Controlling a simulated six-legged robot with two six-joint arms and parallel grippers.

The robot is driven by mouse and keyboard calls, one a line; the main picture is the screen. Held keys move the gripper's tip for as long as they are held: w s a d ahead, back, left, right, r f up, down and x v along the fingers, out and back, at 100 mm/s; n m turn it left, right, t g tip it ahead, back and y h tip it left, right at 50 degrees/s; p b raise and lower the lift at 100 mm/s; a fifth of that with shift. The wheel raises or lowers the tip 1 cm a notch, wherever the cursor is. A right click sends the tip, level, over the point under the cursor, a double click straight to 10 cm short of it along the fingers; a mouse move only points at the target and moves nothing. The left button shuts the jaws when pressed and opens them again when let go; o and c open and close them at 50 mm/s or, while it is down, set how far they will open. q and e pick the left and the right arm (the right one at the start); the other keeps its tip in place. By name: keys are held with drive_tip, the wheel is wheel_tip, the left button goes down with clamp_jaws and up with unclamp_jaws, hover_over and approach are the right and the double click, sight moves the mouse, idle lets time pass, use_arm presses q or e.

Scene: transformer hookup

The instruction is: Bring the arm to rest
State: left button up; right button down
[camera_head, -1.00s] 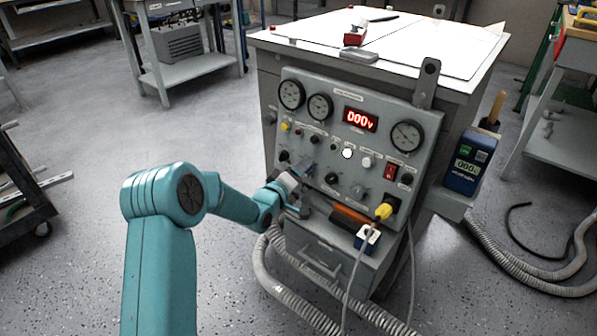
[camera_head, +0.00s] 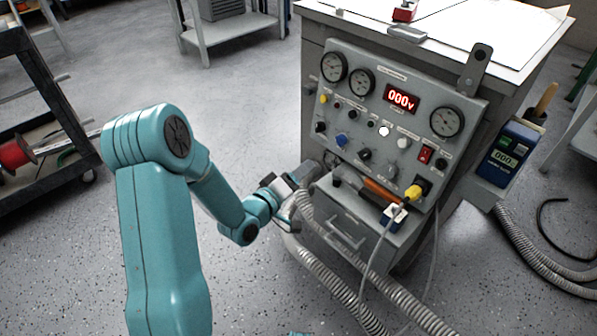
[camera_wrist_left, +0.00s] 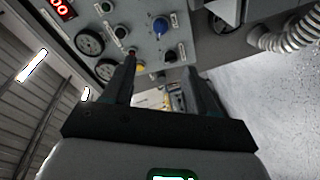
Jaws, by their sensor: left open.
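My left arm comes in from the left in the head view. Its gripper (camera_head: 298,196) is low beside the left edge of the grey control panel (camera_head: 385,130), near the drawer unit's upper left corner. In the left wrist view the gripper (camera_wrist_left: 165,80) shows two dark fingers standing apart with nothing held between them. A blue knob (camera_wrist_left: 160,25) on the panel lies beyond the fingertips; it also shows in the head view (camera_head: 341,140). Whether the gripper touches the cabinet I cannot tell. My right gripper is not seen.
The panel's red display (camera_head: 401,99) reads 000v. Ribbed hoses (camera_head: 318,268) run below the gripper. A dark cart (camera_head: 40,110) stands at left. The floor between is clear.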

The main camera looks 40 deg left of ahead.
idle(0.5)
use_arm(q)
drive_tip(key=w+d+f+m+g+h, duration=0.2)
drive_tip(key=d+f+h, duration=0.25)
drive_tip(key=d, duration=0.85)
drive_tip(key=s+d+f+m+g, duration=0.2)
drive_tip(key=s+d+f+g, duration=0.25)
drive_tip(key=d+f, duration=0.5)
drive_tip(key=s+d+f+m+g, duration=0.25)
drive_tip(key=s+f+g, duration=0.25)
drive_tip(key=s, duration=0.3)
drive_tip(key=s+d+f+m+g, duration=0.1)
drive_tip(key=s+f+m+g, duration=0.35)
drive_tip(key=s, duration=0.45)
wheel_tip(320, 180, up, 30)
drive_tip(key=p, duration=3.1)
drive_tip(key=shift+s+d+r+g+h, duration=0.25)
drive_tip(key=shift+d+g+h, duration=0.05)
drive_tip(key=shift+d+h, duration=0.15)
